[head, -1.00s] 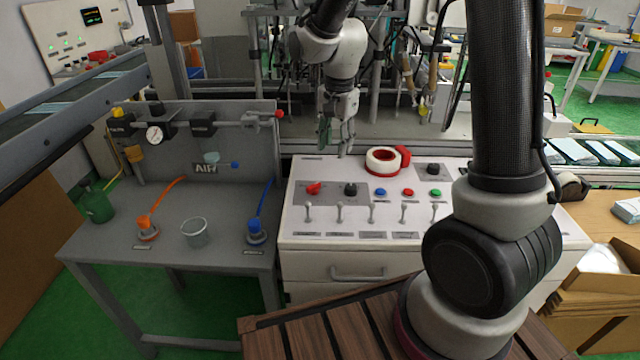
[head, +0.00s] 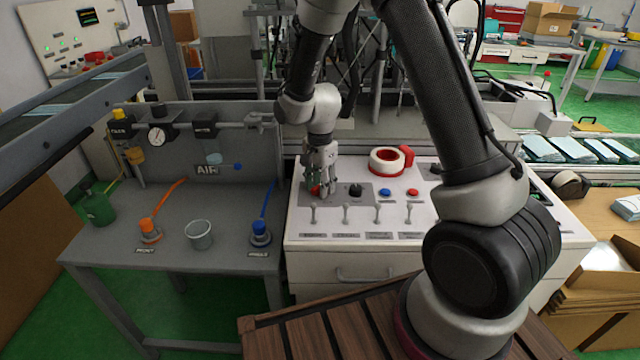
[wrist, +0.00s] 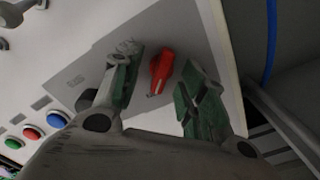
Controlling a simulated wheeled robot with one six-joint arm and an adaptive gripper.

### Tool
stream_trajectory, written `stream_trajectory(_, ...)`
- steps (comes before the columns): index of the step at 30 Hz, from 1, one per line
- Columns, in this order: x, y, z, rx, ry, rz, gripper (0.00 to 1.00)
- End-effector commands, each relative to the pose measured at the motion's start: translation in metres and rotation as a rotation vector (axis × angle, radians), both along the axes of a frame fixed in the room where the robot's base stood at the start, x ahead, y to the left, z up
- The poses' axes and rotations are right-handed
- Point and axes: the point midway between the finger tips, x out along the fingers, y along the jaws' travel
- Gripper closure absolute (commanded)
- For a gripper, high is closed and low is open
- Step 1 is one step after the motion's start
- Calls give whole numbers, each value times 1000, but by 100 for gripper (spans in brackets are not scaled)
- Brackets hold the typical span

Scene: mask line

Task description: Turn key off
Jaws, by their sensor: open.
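The red key switch (wrist: 161,71) sits on a grey plate of the white control panel (head: 300,222). In the wrist view it stands between the two open fingers of my gripper (wrist: 158,95), with a gap on each side. In the head view my gripper (head: 320,186) points down over the left part of the panel, and only a little of the red switch (head: 316,190) shows past the fingers. I cannot tell how far down the fingertips reach. The gripper holds nothing.
A black knob (head: 356,190), a blue button (head: 385,192) and a red button (head: 412,193) lie right of the switch. Several small toggle levers (head: 345,215) stand in front. The grey air bench (head: 190,262) adjoins on the left.

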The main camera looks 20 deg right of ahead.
Motion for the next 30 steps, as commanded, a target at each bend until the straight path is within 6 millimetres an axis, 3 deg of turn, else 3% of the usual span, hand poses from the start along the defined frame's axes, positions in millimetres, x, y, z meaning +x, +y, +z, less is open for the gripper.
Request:
stream_trajectory(4,0,0,0,0,0,0,58)
stream_trajectory(11,0,0,0,0,0,0,100)
stream_trajectory(20,0,0,1,0,0,23,100)
stream_trajectory(30,1,1,1,0,0,216,100)
